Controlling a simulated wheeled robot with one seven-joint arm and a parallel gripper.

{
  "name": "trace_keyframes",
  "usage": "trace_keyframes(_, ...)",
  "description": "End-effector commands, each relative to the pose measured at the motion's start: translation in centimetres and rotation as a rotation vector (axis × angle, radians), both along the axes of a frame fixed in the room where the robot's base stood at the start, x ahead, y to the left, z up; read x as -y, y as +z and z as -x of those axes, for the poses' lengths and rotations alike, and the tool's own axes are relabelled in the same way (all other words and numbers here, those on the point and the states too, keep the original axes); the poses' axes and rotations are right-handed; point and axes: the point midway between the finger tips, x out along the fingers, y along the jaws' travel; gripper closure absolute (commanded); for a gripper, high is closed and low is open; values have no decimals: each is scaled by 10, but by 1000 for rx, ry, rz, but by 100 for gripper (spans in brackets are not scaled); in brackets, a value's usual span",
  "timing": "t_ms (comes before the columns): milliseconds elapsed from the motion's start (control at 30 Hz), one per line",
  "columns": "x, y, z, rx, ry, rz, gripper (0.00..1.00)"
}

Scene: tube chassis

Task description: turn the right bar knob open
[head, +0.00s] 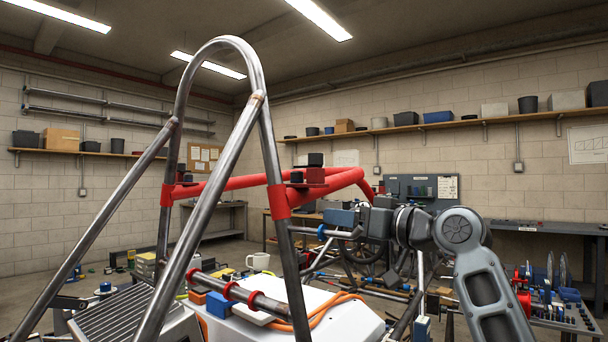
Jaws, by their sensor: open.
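The red bar (235,186) runs between the two legs of a steel tube hoop (183,95) and bends back on the right. At its right end a red clamp carries a right knob (316,160), a black block on a red base, beside the right leg. A smaller dark block (296,177) sits just left of it. At the left end is a similar dark knob (180,176). My gripper (345,219) reaches in from the right, below and right of the right knob, apart from it. It is open; its fingertips are hard to make out against the clutter.
Steel tubes rise close to my gripper's left. A white panel (338,322) with an orange cable and a white mug (258,262) lie below. Parts on a bench (560,310) crowd the lower right. Space above the bar's right side is clear.

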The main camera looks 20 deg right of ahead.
Motion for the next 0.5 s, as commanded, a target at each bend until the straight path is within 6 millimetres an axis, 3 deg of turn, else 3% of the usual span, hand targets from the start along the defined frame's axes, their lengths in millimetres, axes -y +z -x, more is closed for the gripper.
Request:
trace_keyframes(33,2,23,-1,17,18,26,42)
trace_keyframes(200,3,77,1,43,71,92,42)
trace_keyframes(367,3,108,6,55,102,138,42)
trace_keyframes(500,1,119,7,58,113,154,42)
